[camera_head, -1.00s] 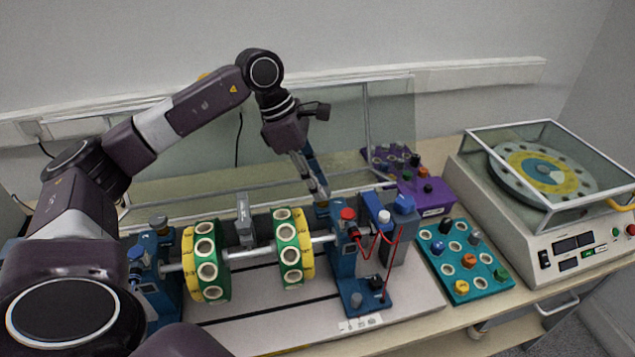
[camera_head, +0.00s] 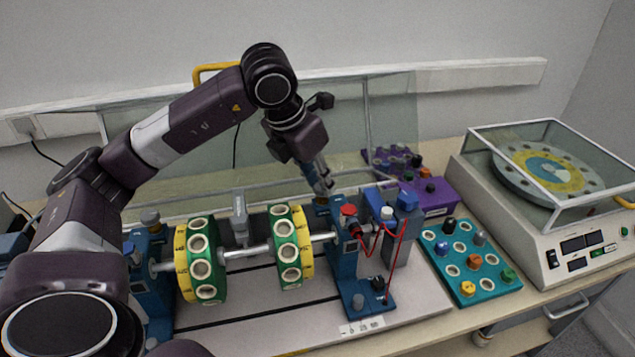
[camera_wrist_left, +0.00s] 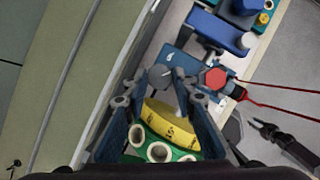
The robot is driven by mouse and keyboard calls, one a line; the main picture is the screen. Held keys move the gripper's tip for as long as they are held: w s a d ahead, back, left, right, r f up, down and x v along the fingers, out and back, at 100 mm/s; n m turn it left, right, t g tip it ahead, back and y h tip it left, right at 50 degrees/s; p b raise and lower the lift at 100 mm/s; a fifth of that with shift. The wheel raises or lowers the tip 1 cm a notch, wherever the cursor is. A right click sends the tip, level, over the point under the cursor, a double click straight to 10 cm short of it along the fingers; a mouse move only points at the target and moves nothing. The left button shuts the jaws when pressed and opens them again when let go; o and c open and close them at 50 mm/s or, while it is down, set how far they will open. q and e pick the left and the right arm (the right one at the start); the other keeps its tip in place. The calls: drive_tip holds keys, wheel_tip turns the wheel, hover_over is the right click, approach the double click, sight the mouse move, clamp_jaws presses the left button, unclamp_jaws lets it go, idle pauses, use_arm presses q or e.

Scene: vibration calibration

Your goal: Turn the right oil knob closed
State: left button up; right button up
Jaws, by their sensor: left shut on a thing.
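The right oil knob (camera_wrist_left: 160,77) is a small grey round knob on top of the right blue bearing stand (camera_head: 344,260). My left gripper (camera_head: 325,193) reaches down to the top of that stand from behind. In the left wrist view its two blue-grey fingers (camera_wrist_left: 162,88) sit on either side of the knob and are shut on it. In the head view the fingers hide the knob. A dark claw-shaped thing at the lower right of the wrist view may be my right gripper (camera_wrist_left: 285,140); its state is unclear.
A shaft with two green-yellow discs (camera_head: 291,247) runs left of the stand. A red knob (camera_head: 348,210) with red cables is close beside the gripper. A clear guard (camera_head: 395,110) stands behind. A teal tray (camera_head: 490,285) and a machine (camera_head: 590,240) lie to the right.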

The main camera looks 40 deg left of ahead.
use_arm(q)
drive_tip(key=n, duration=0.1)
drive_tip(key=n+y, duration=0.1)
drive_tip(key=n, duration=0.1)
drive_tip(key=shift+w+d+n+b, duration=0.1)
drive_tip(key=shift+d+n+b, duration=0.15)
drive_tip(key=shift+n+b, duration=0.05)
drive_tip(key=shift+r+n+y, duration=0.1)
drive_tip(key=shift+n+y, duration=0.8)
drive_tip(key=shift+n, duration=1)
drive_tip(key=shift+g, duration=0.3)
drive_tip(key=o, duration=1.2)
drive_tip(key=shift+b, duration=0.3)
drive_tip(key=shift+c, duration=0.2)
drive_tip(key=v, duration=1.2)
drive_tip(key=shift+d, duration=0.15)
